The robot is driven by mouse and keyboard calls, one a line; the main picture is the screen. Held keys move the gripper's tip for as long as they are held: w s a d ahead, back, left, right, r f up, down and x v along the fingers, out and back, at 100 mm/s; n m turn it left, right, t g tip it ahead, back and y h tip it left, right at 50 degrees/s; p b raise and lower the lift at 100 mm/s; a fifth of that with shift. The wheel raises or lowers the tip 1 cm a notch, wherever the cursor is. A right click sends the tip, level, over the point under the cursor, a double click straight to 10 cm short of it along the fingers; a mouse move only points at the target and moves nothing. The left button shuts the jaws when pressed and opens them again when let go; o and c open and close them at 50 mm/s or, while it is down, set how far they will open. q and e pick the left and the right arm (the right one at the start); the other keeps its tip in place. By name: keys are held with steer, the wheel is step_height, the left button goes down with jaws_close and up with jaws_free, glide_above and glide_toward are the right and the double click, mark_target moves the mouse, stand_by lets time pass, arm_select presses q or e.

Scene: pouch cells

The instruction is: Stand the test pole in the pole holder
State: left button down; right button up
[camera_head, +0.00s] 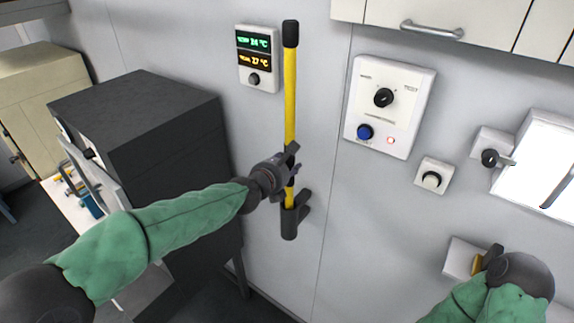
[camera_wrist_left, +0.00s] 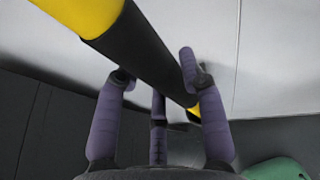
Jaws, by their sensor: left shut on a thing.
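The test pole (camera_head: 290,90) is yellow with a black cap at its top and stands nearly upright along the wall. My left gripper (camera_head: 289,163) is shut on its black grip section. In the left wrist view, the pole (camera_wrist_left: 95,12) runs diagonally between the fingers of my left gripper (camera_wrist_left: 158,75). The dark pole holder (camera_head: 290,225) is on the wall below the gripper. The pole's lower end meets the holder's mouth; I cannot tell how deep it sits. My right gripper (camera_head: 492,255) is at the lower right, its fingers mostly hidden.
A dark cabinet (camera_head: 140,120) stands left of the pole. On the wall are a temperature display (camera_head: 258,57), a control panel (camera_head: 390,107) and a round-knob box (camera_head: 432,177). A small box (camera_head: 460,257) with a yellow part is beside my right gripper.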

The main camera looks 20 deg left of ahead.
arm_select(q)
steer(key=shift+r, duration=0.1)
steer(key=c, duration=0.8)
jaws_free()
steer(key=shift+o, duration=0.6)
steer(key=shift+s, duration=0.1)
steer(key=v, duration=1.1)
steer(key=shift+s, duration=0.4)
steer(key=shift+r, duration=0.1)
